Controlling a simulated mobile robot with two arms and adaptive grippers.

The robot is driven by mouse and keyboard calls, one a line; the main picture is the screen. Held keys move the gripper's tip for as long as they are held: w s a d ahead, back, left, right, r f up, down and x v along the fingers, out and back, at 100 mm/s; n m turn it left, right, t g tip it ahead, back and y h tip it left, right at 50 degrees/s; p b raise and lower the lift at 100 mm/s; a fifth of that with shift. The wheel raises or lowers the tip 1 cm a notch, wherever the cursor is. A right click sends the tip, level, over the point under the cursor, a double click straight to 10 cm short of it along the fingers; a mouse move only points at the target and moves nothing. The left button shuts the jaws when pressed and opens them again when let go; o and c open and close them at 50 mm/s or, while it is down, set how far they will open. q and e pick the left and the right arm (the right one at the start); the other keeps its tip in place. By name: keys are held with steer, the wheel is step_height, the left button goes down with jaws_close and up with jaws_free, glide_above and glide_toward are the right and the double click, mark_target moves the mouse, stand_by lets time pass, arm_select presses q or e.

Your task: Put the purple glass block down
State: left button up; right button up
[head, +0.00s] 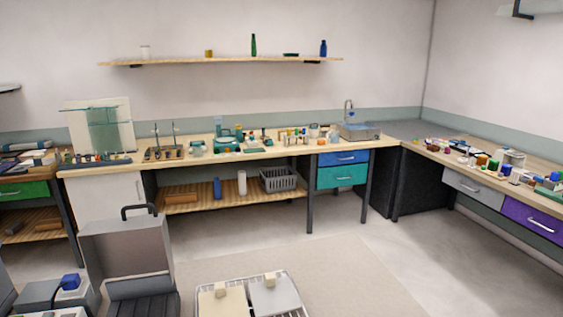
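Neither of my grippers shows in the head view. I cannot make out a purple glass block. Several small coloured pieces (480,160) lie on the right bench (402,144), too small to tell apart by shape. The only clearly purple thing is a drawer front (532,220) under that bench.
The back bench (103,169) is crowded with small glassware and stands. A grey open case (125,247) stands at the lower left. A wire-edged tray (303,300) with flat panels is at the bottom centre.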

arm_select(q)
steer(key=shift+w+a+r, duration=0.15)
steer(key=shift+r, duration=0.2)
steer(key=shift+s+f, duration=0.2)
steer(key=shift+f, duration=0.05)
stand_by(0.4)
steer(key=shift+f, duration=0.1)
